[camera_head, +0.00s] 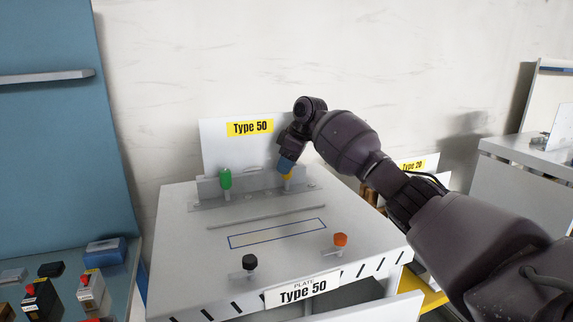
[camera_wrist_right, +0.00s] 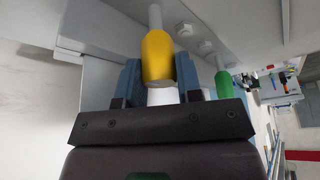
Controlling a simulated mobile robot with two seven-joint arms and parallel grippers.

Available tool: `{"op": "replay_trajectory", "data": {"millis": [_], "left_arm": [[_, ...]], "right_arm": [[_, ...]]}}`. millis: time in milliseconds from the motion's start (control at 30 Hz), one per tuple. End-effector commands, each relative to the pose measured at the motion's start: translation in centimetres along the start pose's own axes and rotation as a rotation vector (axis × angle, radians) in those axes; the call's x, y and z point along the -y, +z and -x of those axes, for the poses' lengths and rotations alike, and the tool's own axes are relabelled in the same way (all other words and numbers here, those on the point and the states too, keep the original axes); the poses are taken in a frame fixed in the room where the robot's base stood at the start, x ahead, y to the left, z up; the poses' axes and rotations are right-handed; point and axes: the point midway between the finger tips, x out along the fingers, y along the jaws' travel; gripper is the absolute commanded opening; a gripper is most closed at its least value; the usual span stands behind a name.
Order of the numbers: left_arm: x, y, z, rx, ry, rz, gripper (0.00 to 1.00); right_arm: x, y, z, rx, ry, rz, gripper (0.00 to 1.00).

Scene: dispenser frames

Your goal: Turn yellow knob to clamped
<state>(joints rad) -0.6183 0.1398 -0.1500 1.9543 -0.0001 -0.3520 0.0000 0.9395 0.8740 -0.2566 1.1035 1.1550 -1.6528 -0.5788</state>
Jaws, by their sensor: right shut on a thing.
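The yellow knob (camera_head: 287,177) stands at the back right of the white Type 50 station, mostly hidden under my right gripper (camera_head: 286,164) in the head view. In the right wrist view the yellow knob (camera_wrist_right: 158,55) lies between the blue fingers of my right gripper (camera_wrist_right: 160,74). The right gripper is shut on the knob, one finger on each side. No marking that tells the knob's clamped position can be read. My left gripper is not in view.
A green knob (camera_head: 225,178) stands left of the yellow one; it also shows in the wrist view (camera_wrist_right: 223,82). A black knob (camera_head: 249,262) and an orange knob (camera_head: 340,240) sit near the front edge. The plate's middle, with a blue-outlined rectangle (camera_head: 278,233), is clear.

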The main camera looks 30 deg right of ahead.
Motion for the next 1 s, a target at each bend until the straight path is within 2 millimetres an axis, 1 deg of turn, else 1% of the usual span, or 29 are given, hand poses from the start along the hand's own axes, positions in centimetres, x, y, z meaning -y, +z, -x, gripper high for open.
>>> {"op": "replay_trajectory", "data": {"millis": [300,733,767,900,1000], "left_arm": [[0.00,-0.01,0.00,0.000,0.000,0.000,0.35],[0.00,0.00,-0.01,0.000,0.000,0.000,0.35],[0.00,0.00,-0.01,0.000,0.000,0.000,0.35],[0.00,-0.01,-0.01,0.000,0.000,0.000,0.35],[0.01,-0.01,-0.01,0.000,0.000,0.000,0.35]], "right_arm": [[-0.04,-0.05,0.14,-0.001,-0.029,0.074,0.09],[-0.04,-0.03,0.15,0.000,-0.031,0.080,0.09],[-0.05,-0.03,0.15,0.000,-0.031,0.080,0.36],[-0.04,-0.02,0.11,0.000,-0.031,0.080,0.57],[-0.02,-0.01,0.07,0.000,-0.032,0.080,0.58]]}}
